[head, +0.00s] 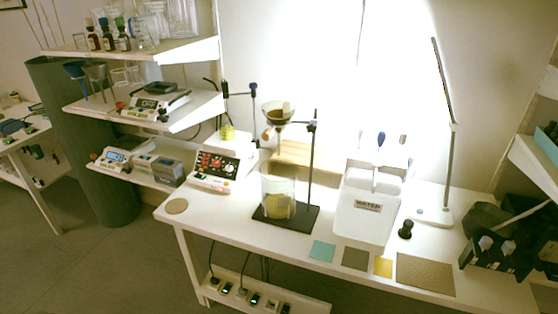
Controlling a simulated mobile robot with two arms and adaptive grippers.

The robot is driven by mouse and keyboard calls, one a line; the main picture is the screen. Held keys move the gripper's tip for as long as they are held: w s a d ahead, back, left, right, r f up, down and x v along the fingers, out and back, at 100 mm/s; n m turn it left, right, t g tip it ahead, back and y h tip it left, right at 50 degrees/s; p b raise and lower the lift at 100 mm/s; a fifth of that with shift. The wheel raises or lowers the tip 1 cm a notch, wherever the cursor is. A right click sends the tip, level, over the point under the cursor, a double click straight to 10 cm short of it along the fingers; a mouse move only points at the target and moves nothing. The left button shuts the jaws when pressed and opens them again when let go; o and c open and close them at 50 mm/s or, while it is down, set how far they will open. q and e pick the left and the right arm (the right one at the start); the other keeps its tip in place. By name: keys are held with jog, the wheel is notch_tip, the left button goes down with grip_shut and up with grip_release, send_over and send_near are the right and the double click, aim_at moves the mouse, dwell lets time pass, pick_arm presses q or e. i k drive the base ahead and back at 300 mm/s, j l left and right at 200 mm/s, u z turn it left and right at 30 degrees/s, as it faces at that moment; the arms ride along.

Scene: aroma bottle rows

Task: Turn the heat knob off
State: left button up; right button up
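A white device (213,171) with a dark sloped panel (217,164) stands at the left end of the white table. Its panel bears small red and white parts, too small to tell which is a heat knob or how it is set. Other devices with small controls stand on the shelves at the left: one (150,106) on the middle shelf and one (113,158) on the lower shelf. No knob is clearly readable as a heat knob. Neither of my grippers can be made out in the head view.
The white table (230,222) holds a stand (313,160) with a funnel (278,112), a glass beaker (279,183), a white WATER container (365,212) and a lamp (447,160). Dark boxes (497,254) crowd the right end. The table's front left is mostly clear.

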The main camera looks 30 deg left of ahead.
aim_at(215, 163)
jog(key=i+j+z, duration=0.1)
jog(key=j+z, duration=0.35)
jog(key=j, duration=0.5)
jog(key=j+z, duration=0.45)
jog(key=j, duration=0.45)
